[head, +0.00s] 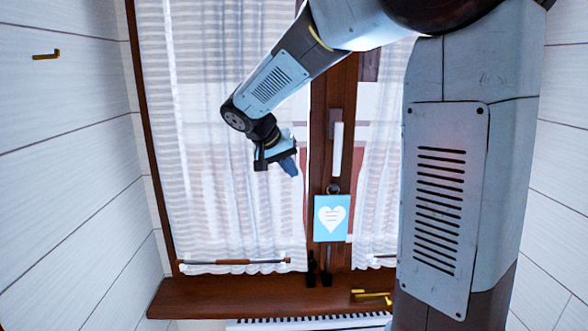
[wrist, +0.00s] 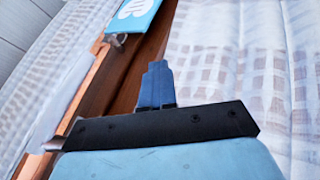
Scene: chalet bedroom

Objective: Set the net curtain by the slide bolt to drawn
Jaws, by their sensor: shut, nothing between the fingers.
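A white net curtain (head: 210,120) hangs spread in folds over the left window pane. A second net curtain (head: 375,170) hangs over the right pane, partly hidden by my arm. Dark metal fittings (head: 312,270) that look like a slide bolt sit low on the middle frame, between the two curtains. My gripper (head: 290,166) is shut and empty, in front of the left curtain near its right edge. In the wrist view its blue fingertips (wrist: 157,72) are together, with netting (wrist: 240,70) beyond them. I cannot tell whether they touch it.
A blue heart sign (head: 332,219) hangs from the middle frame below a white window handle (head: 336,148). A thin rod (head: 235,262) crosses the left curtain's bottom. A brass piece (head: 372,296) is at the wooden sill (head: 220,297). A brass hook (head: 46,55) is on the left wall.

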